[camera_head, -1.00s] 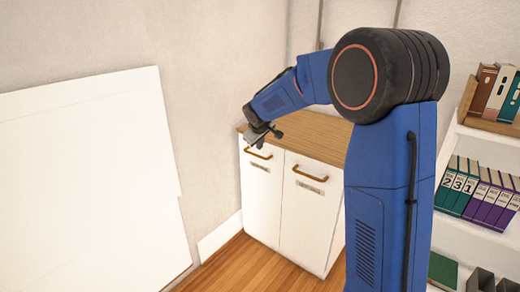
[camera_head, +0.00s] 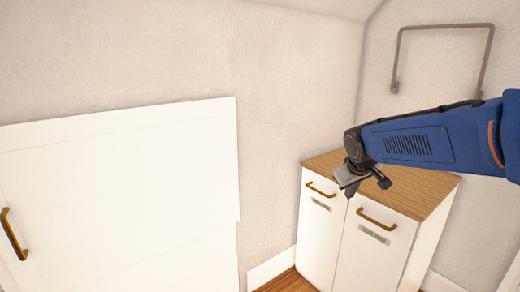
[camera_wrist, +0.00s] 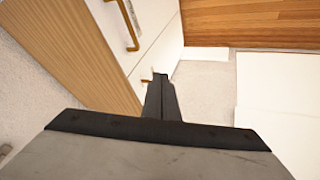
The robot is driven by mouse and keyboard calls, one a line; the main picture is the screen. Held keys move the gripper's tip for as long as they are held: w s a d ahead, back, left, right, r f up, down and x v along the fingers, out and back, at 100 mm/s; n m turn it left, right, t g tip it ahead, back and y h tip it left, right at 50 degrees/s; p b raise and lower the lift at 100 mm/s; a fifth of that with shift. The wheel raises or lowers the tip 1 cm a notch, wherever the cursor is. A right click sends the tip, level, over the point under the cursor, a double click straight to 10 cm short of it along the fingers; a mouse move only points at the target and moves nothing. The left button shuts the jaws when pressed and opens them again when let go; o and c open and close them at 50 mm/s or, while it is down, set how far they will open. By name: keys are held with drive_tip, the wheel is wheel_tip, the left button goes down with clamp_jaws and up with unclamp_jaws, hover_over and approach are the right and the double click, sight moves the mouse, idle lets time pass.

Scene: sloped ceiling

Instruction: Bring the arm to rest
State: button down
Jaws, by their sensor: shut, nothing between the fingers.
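My blue arm (camera_head: 430,135) reaches in from the right edge in the head view, its forearm nearly level. My gripper (camera_head: 350,190) hangs at its left end, pointing down, in front of the wooden-topped cabinet as seen here. In the wrist view my gripper (camera_wrist: 162,85) has its dark fingers together with nothing between them. I cannot tell its exact distance from the cabinet.
A white two-door cabinet (camera_head: 335,225) with a wooden top (camera_head: 425,190) stands behind the gripper. A white panel or door with a brass handle (camera_head: 13,234) is at the left. A metal bracket (camera_head: 445,27) is on the right wall.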

drive_tip(key=s+f+m+y, duration=0.1)
drive_tip(key=s+f, duration=0.2)
drive_tip(key=s, duration=1.3)
drive_tip(key=s+f+m+g, duration=0.1)
drive_tip(key=s+f, duration=0.3)
drive_tip(key=s, duration=1.2)
drive_tip(key=shift+s+m+y, duration=0.35)
drive_tip(key=shift+m+y, duration=0.05)
drive_tip(key=shift+m, duration=0.4)
drive_tip(key=shift+a, duration=0.1)
